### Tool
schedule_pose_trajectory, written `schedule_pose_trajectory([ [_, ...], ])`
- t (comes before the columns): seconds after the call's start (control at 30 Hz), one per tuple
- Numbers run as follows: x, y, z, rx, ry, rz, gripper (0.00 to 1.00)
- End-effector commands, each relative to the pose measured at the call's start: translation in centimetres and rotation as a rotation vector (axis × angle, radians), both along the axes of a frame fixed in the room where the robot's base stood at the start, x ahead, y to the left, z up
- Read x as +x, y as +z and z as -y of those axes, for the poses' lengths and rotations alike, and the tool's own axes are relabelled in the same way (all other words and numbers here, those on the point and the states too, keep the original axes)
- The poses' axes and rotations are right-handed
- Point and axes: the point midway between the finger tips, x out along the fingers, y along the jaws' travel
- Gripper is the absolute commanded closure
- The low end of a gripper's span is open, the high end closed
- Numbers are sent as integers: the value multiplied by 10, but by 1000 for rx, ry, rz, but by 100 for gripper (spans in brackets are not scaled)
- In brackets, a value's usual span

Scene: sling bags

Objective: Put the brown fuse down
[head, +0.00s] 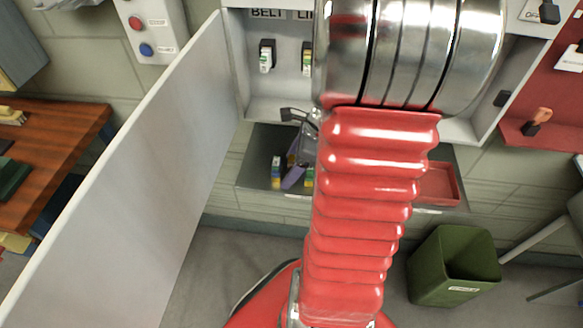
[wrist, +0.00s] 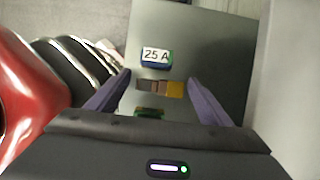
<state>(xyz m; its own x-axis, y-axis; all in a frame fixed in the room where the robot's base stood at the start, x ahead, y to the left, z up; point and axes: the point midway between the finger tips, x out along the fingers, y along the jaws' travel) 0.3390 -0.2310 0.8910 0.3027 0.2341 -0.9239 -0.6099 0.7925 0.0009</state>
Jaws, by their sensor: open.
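My gripper (wrist: 159,80) is open, its two purple-grey fingers spread over a grey shelf surface (wrist: 215,50). A small brown fuse (wrist: 150,87) with a yellow part at its right end lies between the fingers, with a visible gap to each. I cannot tell its exact height from the surface. In the head view my gripper (head: 294,160) reaches down to the grey shelf (head: 252,165) under the open cabinet. The brown fuse cannot be made out there.
A blue-green fuse marked 25 A (wrist: 156,56) stands just beyond the brown one, and a green piece (wrist: 150,113) lies nearer. A red tray (head: 441,185) sits right on the shelf. The white cabinet door (head: 140,170) stands open at left. A green bin (head: 440,268) is below right.

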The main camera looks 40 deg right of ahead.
Motion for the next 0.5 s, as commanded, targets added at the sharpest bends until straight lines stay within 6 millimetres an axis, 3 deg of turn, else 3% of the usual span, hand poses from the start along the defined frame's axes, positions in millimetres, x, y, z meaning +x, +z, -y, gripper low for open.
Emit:
schedule_pose_trajectory([
  [0.5, 0, 0, 1, -1, -2, 1, 27],
])
